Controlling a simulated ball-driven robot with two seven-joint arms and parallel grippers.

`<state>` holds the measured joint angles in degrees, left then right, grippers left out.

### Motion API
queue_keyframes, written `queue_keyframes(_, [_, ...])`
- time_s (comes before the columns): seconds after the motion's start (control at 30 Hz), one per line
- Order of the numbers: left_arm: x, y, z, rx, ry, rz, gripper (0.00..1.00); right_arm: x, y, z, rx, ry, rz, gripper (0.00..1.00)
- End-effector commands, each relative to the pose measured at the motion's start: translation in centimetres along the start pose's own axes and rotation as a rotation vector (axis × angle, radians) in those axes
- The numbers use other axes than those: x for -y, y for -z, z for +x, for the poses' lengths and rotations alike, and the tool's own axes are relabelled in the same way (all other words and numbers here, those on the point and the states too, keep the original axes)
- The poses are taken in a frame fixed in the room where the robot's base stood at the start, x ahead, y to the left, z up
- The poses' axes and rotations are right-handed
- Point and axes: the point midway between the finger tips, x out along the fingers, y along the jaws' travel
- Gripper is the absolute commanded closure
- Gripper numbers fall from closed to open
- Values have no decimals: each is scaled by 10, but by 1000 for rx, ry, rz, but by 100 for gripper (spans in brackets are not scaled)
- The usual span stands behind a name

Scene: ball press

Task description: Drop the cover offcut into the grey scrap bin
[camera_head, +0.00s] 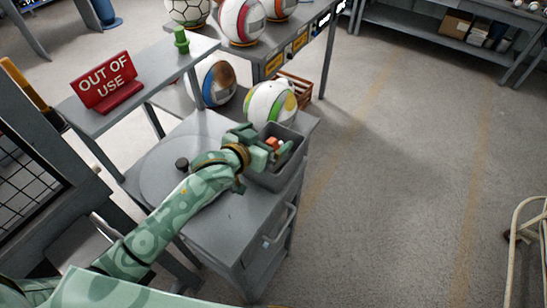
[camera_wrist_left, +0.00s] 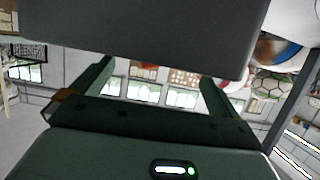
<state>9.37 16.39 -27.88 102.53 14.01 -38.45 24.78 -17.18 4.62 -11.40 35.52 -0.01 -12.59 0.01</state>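The grey scrap bin (camera_head: 289,176) stands on the right end of the grey cabinet top in the head view. My left gripper (camera_head: 275,146) is at the bin's mouth, with its fingertips over or inside it. In the left wrist view, the bin's dark wall (camera_wrist_left: 150,35) fills the top and hides the fingertips; the visible fingers are spread apart with nothing seen between them. Small orange and pale bits (camera_head: 271,142) show beside the fingers at the bin. I cannot tell whether one is the cover offcut. My right gripper is not in view.
A white, green and yellow ball (camera_head: 270,103) sits just behind the bin. A red "OUT OF USE" sign (camera_head: 107,82) and a green peg-like piece (camera_head: 181,40) stand on a raised shelf. A dark knob (camera_head: 182,164) is on the cabinet top. Open floor lies to the right.

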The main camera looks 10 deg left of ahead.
Motion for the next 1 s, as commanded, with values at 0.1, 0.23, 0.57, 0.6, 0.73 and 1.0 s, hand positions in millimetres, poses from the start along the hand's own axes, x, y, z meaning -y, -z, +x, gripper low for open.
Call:
queue_keyframes(0.1, [0,0,-2,1,0,0,0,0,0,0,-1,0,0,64])
queue_keyframes(0.23, [0,0,-15,1,0,-1,0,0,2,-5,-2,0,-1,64])
queue_keyframes(0.57, [0,1,-102,3,-1,-1,0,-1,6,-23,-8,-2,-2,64])
queue_keyframes(0.6, [0,1,-112,3,-1,0,0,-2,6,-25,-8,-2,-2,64])
queue_keyframes(0.73, [0,0,-139,3,-1,0,0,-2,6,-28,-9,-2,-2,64])
queue_keyframes(1.0, [0,0,-163,1,0,1,0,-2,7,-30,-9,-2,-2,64])
